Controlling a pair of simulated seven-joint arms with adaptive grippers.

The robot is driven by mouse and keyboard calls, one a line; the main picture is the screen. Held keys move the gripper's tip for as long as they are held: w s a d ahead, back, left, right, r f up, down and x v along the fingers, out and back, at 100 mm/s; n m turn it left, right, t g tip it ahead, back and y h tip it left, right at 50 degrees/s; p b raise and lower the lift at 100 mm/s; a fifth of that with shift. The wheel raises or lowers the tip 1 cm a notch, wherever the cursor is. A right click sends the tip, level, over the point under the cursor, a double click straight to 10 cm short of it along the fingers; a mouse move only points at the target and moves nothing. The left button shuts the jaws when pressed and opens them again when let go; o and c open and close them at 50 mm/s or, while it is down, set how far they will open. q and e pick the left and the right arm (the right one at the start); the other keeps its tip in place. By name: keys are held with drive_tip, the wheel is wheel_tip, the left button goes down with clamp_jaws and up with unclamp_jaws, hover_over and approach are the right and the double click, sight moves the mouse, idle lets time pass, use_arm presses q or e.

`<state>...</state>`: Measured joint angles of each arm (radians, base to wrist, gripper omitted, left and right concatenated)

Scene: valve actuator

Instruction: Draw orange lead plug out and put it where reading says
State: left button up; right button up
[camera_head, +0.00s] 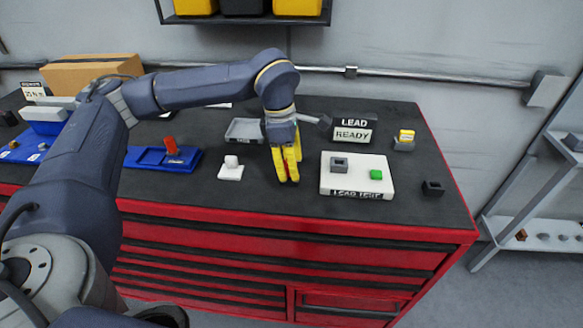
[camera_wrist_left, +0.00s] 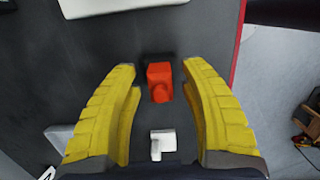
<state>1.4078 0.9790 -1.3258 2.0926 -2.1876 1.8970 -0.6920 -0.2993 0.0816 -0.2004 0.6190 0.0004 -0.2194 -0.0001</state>
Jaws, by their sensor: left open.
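The orange plug (camera_wrist_left: 160,82) sits in a small dark socket block (camera_wrist_left: 157,60) in the left wrist view; in the head view my fingers hide it. My left gripper (camera_head: 287,180) points down at the bench, its yellow fingers (camera_wrist_left: 161,85) open on both sides of the plug with gaps. A sign (camera_head: 354,130) reads "LEAD READY". A white unit (camera_head: 357,160) right of the gripper carries a grey socket (camera_head: 339,164) and a green button (camera_head: 376,174); its front label is too small to read surely.
A white piece with a raised block (camera_head: 231,170) stands left of the gripper. A yellow-topped block (camera_head: 405,138) and dark block (camera_head: 432,187) are at right. The bench's front strip is clear.

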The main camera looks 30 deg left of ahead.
sight(284, 162)
use_arm(q)
drive_tip(key=r, duration=0.3)
drive_tip(key=a+r, duration=0.1)
drive_tip(key=r, duration=0.6)
drive_tip(key=shift+s+a+r, duration=0.3)
drive_tip(key=shift+r, duration=0.05)
